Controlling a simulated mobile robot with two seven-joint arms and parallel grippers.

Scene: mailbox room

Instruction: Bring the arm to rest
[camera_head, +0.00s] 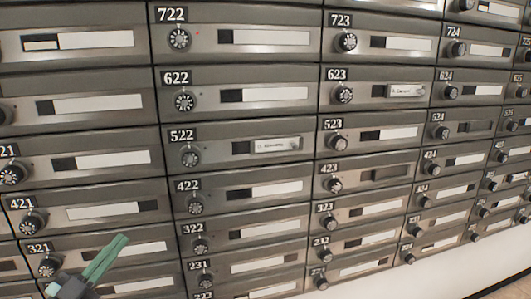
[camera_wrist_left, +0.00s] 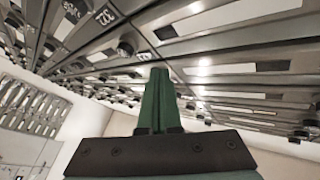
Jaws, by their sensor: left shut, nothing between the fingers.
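My left gripper (camera_head: 106,258) shows at the lower left of the head view, in front of the mailbox wall near the box numbered 321 (camera_head: 140,249). Its green fingers are together with nothing between them, pointing up and to the right. In the left wrist view the same gripper (camera_wrist_left: 159,75) stands in the middle, its green fingers side by side and its dark mount below. I cannot tell from the views how far the fingertips are from the box fronts. My right gripper is in neither view.
A wall of grey mailboxes with round dials (camera_head: 180,40) and label slots fills the head view. A white wall strip (camera_head: 430,265) runs below the boxes at the right, with a bit of floor (camera_head: 513,291) beyond. The left wrist view shows a grey slotted panel (camera_wrist_left: 30,108) at the left.

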